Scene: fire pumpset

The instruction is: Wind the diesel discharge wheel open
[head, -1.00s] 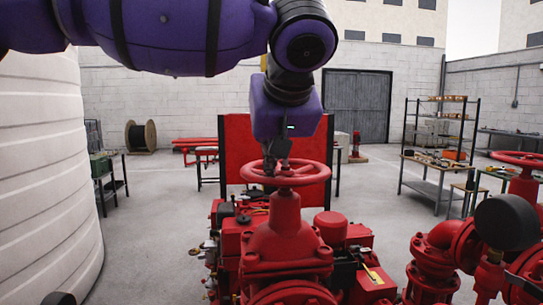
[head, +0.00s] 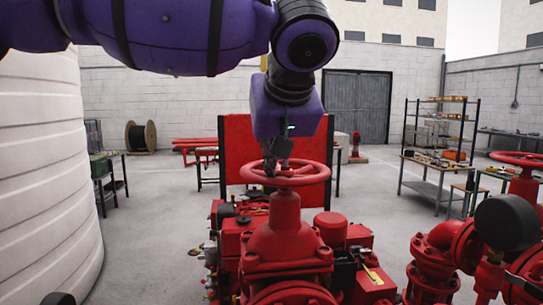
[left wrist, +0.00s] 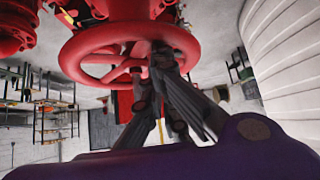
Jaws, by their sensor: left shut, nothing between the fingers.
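A red handwheel (head: 306,179) sits level on top of a red valve body (head: 286,236) in the middle of the head view. My left gripper (head: 270,172) comes down from above, at the wheel's left far side. In the left wrist view the wheel (left wrist: 80,73) fills the top. There my left gripper (left wrist: 150,62) has its dark fingertips at the wheel's rim and spokes, shut with nothing between them. Whether the fingers touch the rim is hard to tell. My right gripper is not in view.
A second red handwheel (head: 519,158) stands at the right, with a black round gauge (head: 507,222) in front of it. A large white tank (head: 45,180) stands at the left. A shelf rack (head: 440,150) stands further back, and open floor (head: 150,225) lies between.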

